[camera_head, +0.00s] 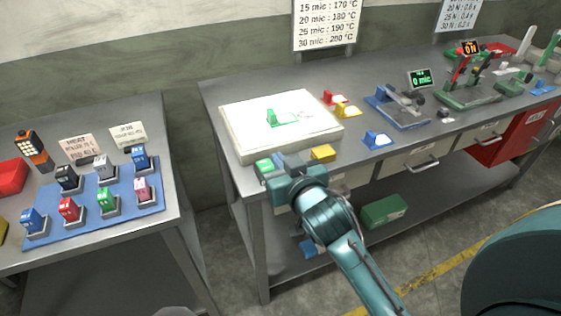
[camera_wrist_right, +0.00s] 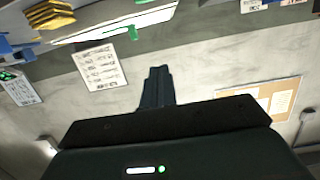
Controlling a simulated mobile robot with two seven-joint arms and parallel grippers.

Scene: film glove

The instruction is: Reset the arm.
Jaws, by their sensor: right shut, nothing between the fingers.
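My right arm, teal, comes in from the lower right of the head view. Its right gripper (camera_head: 282,160) is over the front edge of the grey workbench (camera_head: 221,101), near the white board. In the right wrist view the fingers of this gripper (camera_wrist_right: 157,75) are together with nothing between them, pointing towards the wall. My left gripper is in neither view.
A white board (camera_head: 243,119) holds a green piece (camera_head: 281,119). Green (camera_head: 264,166) and yellow blocks (camera_head: 323,153) lie close to the gripper. A blue mat (camera_head: 84,220) with several coloured blocks lies on the left table. A gap separates the two tables.

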